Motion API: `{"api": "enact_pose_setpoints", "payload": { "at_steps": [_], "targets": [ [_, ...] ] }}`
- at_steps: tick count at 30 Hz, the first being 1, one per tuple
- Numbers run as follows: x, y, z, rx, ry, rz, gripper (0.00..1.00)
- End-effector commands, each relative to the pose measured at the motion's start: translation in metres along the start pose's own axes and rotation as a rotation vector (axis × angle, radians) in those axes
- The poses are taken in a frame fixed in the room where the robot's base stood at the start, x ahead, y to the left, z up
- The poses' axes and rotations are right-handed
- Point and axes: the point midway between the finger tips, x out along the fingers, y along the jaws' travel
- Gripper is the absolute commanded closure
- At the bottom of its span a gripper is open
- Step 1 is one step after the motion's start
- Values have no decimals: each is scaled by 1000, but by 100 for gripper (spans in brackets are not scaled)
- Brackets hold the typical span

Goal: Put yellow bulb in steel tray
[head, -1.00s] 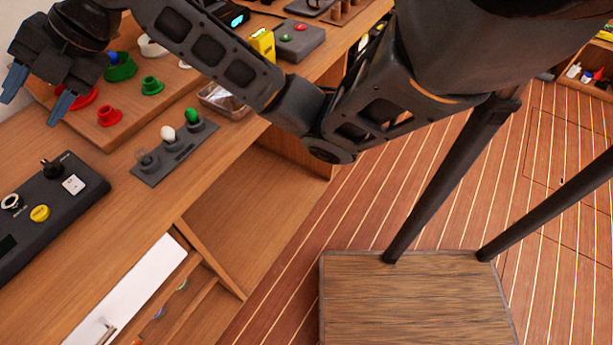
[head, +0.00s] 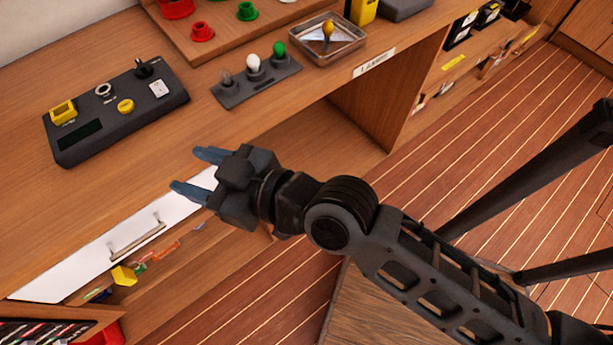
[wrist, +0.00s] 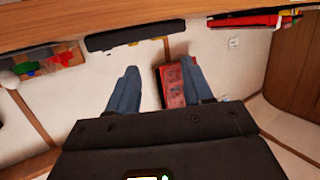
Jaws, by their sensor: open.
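The yellow bulb (head: 328,29) stands upright within the clear-walled steel tray (head: 350,48), at the back of the bench in the head view. Its lower end is hard to make out. My gripper (head: 188,170) is open and empty, well to the lower left of the tray, by the bench's front edge and above the white drawer front. Its blue fingers also show in the wrist view (wrist: 158,88), spread apart with nothing held between them. Neither bulb nor tray can be made out in the wrist view.
A grey holder (head: 240,91) carries a clear, a white and a green bulb beside the tray. A dark control box (head: 115,110) sits at left. A white drawer front (head: 120,245) with a handle lies below. Bare bench lies between control box and front edge.

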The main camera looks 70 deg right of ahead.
Motion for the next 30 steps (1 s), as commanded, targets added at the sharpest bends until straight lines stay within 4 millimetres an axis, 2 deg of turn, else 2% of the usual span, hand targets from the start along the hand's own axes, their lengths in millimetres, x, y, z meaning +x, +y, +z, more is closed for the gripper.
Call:
{"api": "enact_pose_setpoints", "payload": {
  "at_steps": [1, 6, 12, 15, 21, 30],
  "targets": [
    [-24, -3, 15, 23, -26, 11, 49],
    [-96, 6, 42, 61, -60, 52, 49],
    [-172, 26, 48, 42, -68, 37, 49],
    [-197, 35, 44, 29, -61, 11, 49],
    [-218, 43, 37, 11, -51, -23, 49],
    [-219, 43, 36, 13, -49, -25, 49]
  ]
}}
